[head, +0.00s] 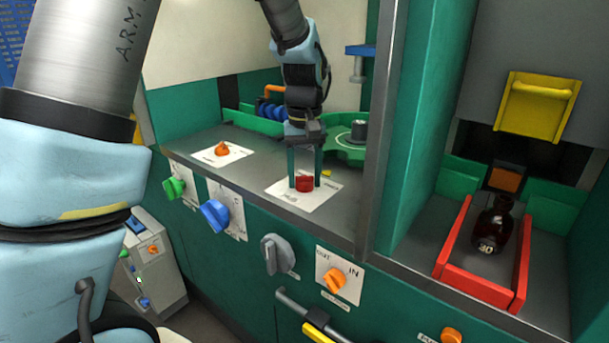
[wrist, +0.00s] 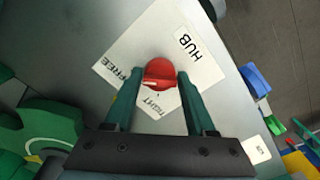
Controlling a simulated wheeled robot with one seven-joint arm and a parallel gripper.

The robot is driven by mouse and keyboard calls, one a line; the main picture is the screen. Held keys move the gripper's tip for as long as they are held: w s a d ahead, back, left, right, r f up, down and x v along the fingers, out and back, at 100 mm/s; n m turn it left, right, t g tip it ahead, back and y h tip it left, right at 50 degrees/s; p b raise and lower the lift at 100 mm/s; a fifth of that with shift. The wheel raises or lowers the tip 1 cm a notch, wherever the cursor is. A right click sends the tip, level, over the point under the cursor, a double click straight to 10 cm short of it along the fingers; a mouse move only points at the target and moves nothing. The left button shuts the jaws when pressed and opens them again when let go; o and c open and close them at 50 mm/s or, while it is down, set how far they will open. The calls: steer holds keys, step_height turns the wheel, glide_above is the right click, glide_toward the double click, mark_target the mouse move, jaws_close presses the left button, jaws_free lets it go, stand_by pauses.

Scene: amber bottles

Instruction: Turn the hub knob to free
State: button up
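The red hub knob (head: 304,184) sits on a white label card (head: 300,198) on the grey counter. In the wrist view the knob (wrist: 160,72) has a white mark at its lower left; I cannot tell exactly which word it points to. The card there reads HUB at upper right, FREE at left and TIGHT below the knob. My gripper (head: 304,170) points down, with one green finger on each side of the knob. In the wrist view my gripper (wrist: 160,76) is open around the knob, with narrow gaps seeming to show; contact is hard to tell.
An orange knob (head: 221,149) is on the counter to the left, and a green toothed wheel (head: 345,149) behind. Green, blue, grey and orange controls line the front panel. A grey post (head: 378,130) stands right of my gripper. An amber bottle (head: 493,226) stands in a red-sided tray (head: 452,238).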

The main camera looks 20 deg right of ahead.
mark_target(305, 176)
steer(key=o, duration=0.3)
steer(key=shift+o, duration=0.2)
step_height(305, 176, up, 11)
steer(key=b, duration=0.2)
steer(key=shift+f, duration=0.1)
stand_by(0.4)
steer(key=w+a+f+n, duration=0.1)
steer(key=a+f, duration=0.2)
steer(key=a, duration=0.4)
steer(key=w+a+f, duration=0.2)
steer(key=a+f, duration=0.2)
steer(key=a, duration=0.3)
steer(key=s+a+f, duration=0.3)
steer(key=a, duration=0.5)
steer(key=s+a+f+n+t, duration=0.1)
steer(key=s+a+f, duration=0.3)
steer(key=a, duration=0.4)
steer(key=shift+a+f+t, duration=0.25)
steer(key=shift+a+t, duration=0.05)
steer(key=shift+a, duration=0.05)
